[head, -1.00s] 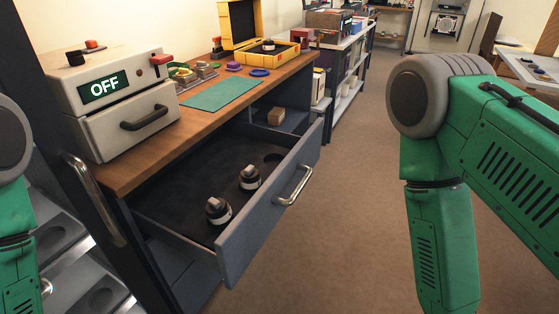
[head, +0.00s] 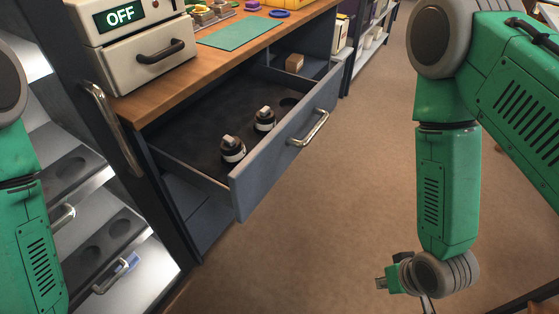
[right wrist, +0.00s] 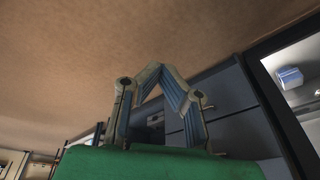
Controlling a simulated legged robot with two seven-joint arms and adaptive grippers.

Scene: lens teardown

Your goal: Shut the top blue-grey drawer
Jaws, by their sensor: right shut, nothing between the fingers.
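The top blue-grey drawer (head: 262,165) is pulled well out from under the wooden worktop in the head view. Its silver bar handle (head: 309,130) is on the front panel. Two dark round lens parts with pale bands (head: 232,150) (head: 264,121) stand on the drawer's dark liner. My right gripper (right wrist: 160,72) shows in the right wrist view with its fingertips together and nothing between them. In the head view it is mostly cut off at the bottom edge, right of and apart from the drawer. My left gripper is out of view; only its green arm shows at the left.
A cream box with an OFF display (head: 137,45) and a green mat (head: 240,33) are on the worktop (head: 190,75). A small brown box (head: 294,63) sits in the bay beyond the drawer. Metal trays (head: 95,240) are at the left. Brown floor right of the drawer is clear.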

